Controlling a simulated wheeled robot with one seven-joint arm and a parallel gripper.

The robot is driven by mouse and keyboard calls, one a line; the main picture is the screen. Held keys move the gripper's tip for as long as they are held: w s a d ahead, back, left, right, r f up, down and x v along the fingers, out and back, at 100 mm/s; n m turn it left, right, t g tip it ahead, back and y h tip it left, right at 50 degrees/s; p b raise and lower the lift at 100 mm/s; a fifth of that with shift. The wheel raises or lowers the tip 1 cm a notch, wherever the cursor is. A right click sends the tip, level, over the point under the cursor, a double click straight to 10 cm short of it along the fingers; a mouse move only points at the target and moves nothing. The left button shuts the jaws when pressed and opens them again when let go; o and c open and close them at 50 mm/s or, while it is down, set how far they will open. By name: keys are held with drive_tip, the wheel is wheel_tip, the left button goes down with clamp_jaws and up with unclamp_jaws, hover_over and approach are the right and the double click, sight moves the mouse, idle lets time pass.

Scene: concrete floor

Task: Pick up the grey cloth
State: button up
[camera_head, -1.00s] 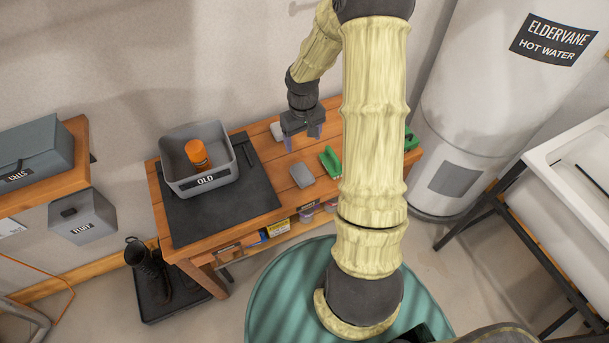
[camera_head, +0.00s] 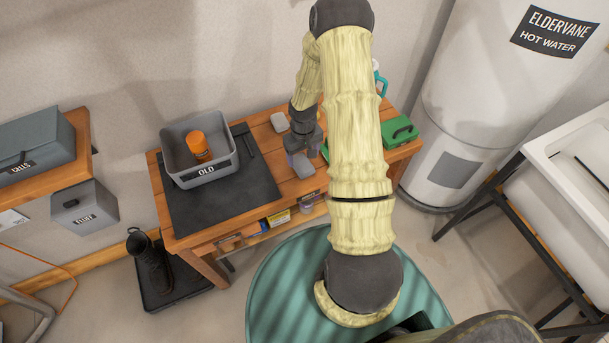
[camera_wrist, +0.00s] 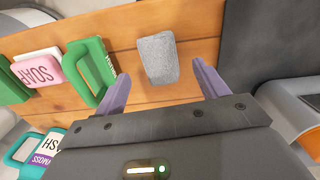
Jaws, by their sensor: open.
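The grey cloth (camera_wrist: 158,57) looks like a small folded block lying flat on the wooden bench. In the head view the cloth (camera_head: 302,169) lies right of the dark mat, partly covered by my gripper. My gripper (camera_head: 302,155) is above the bench, with its fingers pointing down at the cloth. In the wrist view my gripper (camera_wrist: 161,70) is open and empty, and the cloth shows between and beyond its two fingertips. I cannot tell the height left between fingers and cloth.
A green-handled item (camera_wrist: 95,72) lies close beside the cloth, with pink soap (camera_wrist: 37,69) farther left. A grey bin (camera_head: 206,175) marked OLD, holding an orange container (camera_head: 199,146), stands on the dark mat (camera_head: 225,208). A green case (camera_head: 400,131) is at the bench's right end.

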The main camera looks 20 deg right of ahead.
sight(303, 164)
drive_tip(key=shift+f, duration=0.25)
drive_tip(key=shift+w+f+p, duration=0.2)
drive_tip(key=shift+f+p, duration=0.45)
drive_tip(key=shift+f, duration=1.85)
drive_tip(key=c, duration=1.1)
drive_tip(key=shift+r, duration=0.15)
wheel_tip(303, 164, up, 10)
drive_tip(key=shift+f+b, duration=0.15)
drive_tip(key=shift+b, duration=0.45)
